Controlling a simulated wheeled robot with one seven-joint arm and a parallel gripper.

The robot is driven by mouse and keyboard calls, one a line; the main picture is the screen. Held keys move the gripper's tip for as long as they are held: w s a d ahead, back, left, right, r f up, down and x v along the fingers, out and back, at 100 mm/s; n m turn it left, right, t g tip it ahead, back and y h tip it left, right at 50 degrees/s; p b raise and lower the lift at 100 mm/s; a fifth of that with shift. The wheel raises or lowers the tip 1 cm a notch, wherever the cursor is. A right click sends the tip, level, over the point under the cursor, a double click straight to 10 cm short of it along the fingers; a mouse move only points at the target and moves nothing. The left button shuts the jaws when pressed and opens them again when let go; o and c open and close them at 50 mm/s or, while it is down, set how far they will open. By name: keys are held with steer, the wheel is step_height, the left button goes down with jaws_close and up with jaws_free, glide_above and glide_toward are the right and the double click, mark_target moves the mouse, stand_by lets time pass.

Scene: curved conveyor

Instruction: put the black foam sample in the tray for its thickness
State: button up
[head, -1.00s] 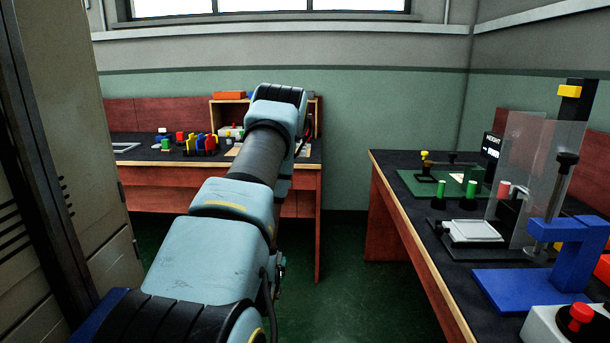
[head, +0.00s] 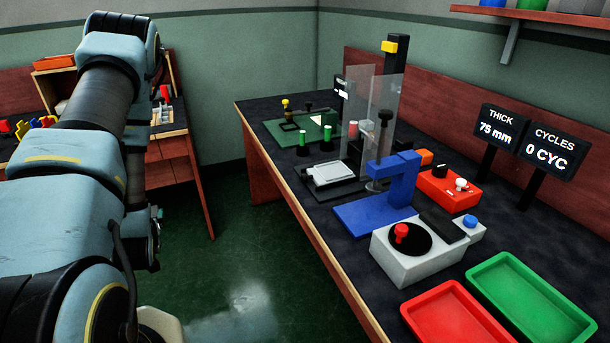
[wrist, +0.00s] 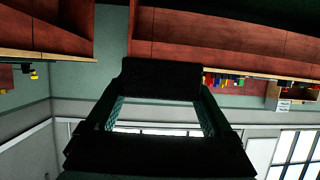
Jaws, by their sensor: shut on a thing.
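In the wrist view my gripper (wrist: 160,88) is shut on the black foam sample (wrist: 160,78), a dark block held across the fingertips. The head view shows my arm at the left, but the gripper and sample are hidden behind it. A red tray (head: 455,318) and a green tray (head: 530,300) lie side by side at the near right end of the bench. Both look empty. A sign (head: 498,130) reads THICK 75 mm. The trays carry no readable labels.
The dark-topped bench (head: 275,115) holds a blue stand (head: 375,212), a clear shield (head: 385,110), a white box with a red knob (head: 405,262), and a red control box (head: 447,190). A second sign (head: 552,147) reads 0 CYC. Green floor (head: 240,230) is open before the bench.

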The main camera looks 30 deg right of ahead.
steer(key=s+d+r+m+g+h+b, duration=0.1)
steer(key=s+d+m+h+b, duration=0.2)
steer(key=d, duration=0.8)
steer(key=s+d+r+m+g+h+b, duration=0.1)
steer(key=d+m+g+h+b, duration=0.3)
steer(key=d, duration=0.6)
steer(key=s+d+r+m+g+h+b, duration=0.2)
steer(key=s+d+m+g+h, duration=0.1)
steer(key=s+d, duration=0.4)
steer(key=s+d+r+m+g+h+b, duration=0.2)
steer(key=s+d+m+g, duration=0.4)
steer(key=s, duration=0.6)
steer(key=d+m+h+b, duration=0.1)
steer(key=m, duration=0.1)
steer(key=shift+d+m, duration=0.15)
steer(key=shift+m, duration=0.15)
steer(key=shift+d, duration=0.15)
